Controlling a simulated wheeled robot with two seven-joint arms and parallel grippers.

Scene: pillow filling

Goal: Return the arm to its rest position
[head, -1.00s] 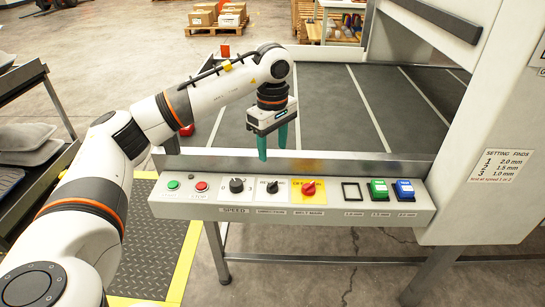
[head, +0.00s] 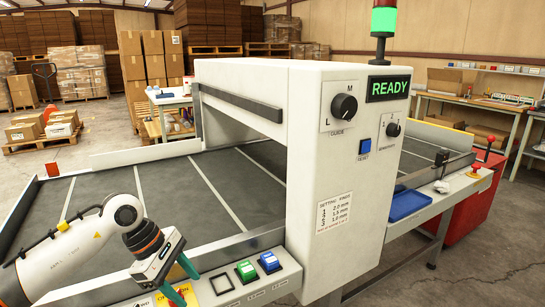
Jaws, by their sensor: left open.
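My left arm (head: 78,250) comes in from the lower left, white with orange rings, and reaches over the conveyor's near edge. My left gripper (head: 181,281) has teal fingers spread apart with nothing between them. It is by the control panel's left part, near the yellow switch label (head: 168,297). The lower finger partly covers that area, and I cannot tell whether it touches the panel. My right arm and gripper are not in view.
A white machine housing (head: 335,165) with a READY display (head: 388,88) stands right of the arm, over the grey belt (head: 150,200). A blue tray (head: 408,204) lies beyond it.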

